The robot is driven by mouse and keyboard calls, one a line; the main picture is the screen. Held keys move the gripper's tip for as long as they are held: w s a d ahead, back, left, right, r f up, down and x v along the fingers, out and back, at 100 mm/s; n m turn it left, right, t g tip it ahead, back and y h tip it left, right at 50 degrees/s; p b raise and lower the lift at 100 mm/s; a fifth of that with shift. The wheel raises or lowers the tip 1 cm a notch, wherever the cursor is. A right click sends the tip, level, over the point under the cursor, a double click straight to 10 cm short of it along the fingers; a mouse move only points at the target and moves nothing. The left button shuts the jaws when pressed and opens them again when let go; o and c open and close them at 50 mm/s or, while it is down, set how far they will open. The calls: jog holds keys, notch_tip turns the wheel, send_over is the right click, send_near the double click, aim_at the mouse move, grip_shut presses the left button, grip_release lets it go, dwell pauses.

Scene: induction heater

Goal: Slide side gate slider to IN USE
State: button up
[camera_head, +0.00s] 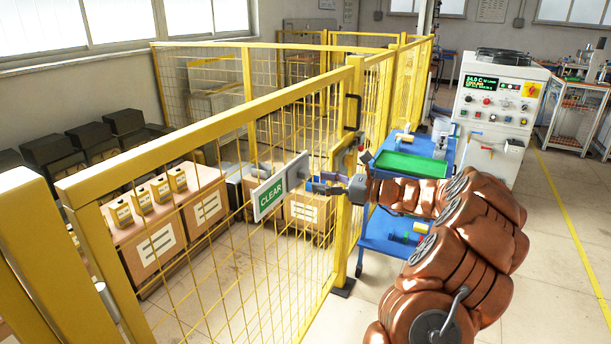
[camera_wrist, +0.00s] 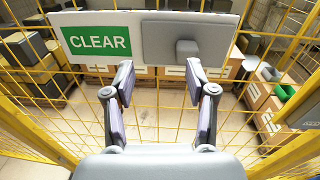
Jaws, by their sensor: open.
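The side gate slider sign (camera_head: 281,188) hangs on the yellow mesh gate. It shows a green CLEAR panel on its left part. In the wrist view the sign (camera_wrist: 98,40) spans the top, with a grey sliding plate (camera_wrist: 160,43) covering its right part. A small grey knob (camera_wrist: 187,48) sticks out from that plate. My gripper (camera_head: 318,182) is at the right end of the sign in the head view. In the wrist view my gripper (camera_wrist: 160,78) is open and empty, its fingers pointing at the plate, with the knob near the right fingertip. I cannot tell whether they touch.
The yellow mesh fence (camera_head: 240,130) runs along the left, with a post (camera_head: 349,215) beside my gripper. Behind it stand cardboard boxes (camera_head: 152,247). A blue cart (camera_head: 385,232) with a green tray (camera_head: 411,165) and a white machine (camera_head: 494,120) stand to the right. Open floor lies further right.

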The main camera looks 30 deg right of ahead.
aim_at(309, 175)
jog(key=shift+m+t+h, duration=0.4)
jog(key=shift+m+t, duration=0.1)
jog(key=shift+m, duration=0.2)
jog(key=shift+w+a+f+p, duration=0.1)
jog(key=shift+w+p, duration=0.1)
jog(key=shift+w, duration=0.95)
jog(key=shift+w+a+f+p, duration=0.1)
jog(key=shift+w+f+p, duration=0.1)
jog(key=shift+w, duration=0.95)
jog(key=shift+w+f+p, duration=0.1)
jog(key=shift+w+p, duration=0.1)
jog(key=shift+w, duration=0.95)
grip_shut()
